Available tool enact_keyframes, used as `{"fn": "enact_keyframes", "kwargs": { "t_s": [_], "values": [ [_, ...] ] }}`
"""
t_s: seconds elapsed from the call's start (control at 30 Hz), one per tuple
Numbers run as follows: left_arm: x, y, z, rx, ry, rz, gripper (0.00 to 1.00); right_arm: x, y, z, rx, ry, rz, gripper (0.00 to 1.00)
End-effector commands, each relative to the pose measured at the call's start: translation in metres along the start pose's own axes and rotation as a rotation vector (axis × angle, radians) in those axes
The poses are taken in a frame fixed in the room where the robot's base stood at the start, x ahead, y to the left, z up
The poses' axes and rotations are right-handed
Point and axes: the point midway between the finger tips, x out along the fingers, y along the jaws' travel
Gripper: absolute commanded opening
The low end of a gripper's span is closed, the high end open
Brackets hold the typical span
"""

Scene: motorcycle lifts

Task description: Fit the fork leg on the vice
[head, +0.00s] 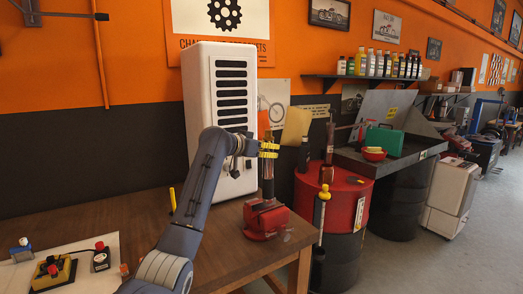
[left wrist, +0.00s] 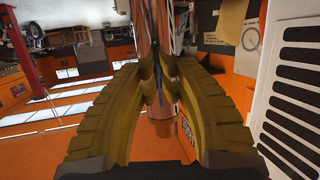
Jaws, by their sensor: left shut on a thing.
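A dark, slender fork leg (head: 267,178) stands about upright over the red vice (head: 262,217) on the wooden bench. Its lower end meets the top of the vice in the head view; I cannot tell whether it sits between the jaws or just in front of or above them. My left gripper (head: 268,149) has yellow fingers shut on the upper part of the leg. In the left wrist view the ribbed fingers (left wrist: 158,88) close around the leg, which shows as a coppery tube (left wrist: 160,128) running between them. My right gripper is out of view.
A tall white cabinet (head: 207,115) stands close behind my left arm. A red drum (head: 346,208) with upright items stands right of the bench (head: 150,222). A switch board (head: 70,262) lies at the bench's left.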

Motion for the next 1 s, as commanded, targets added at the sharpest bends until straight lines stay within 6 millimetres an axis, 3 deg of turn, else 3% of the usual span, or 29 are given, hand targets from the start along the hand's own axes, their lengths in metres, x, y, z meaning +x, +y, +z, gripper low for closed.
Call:
{"fn": "enact_keyframes", "kwargs": {
  "t_s": [0.27,1.0],
  "values": [
    [0.000,0.001,-0.001,0.001,0.007,0.005,0.00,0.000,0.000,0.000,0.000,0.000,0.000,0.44],
    [0.011,0.001,0.034,0.002,0.007,0.004,0.00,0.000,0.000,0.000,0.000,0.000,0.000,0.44]
  ]
}}
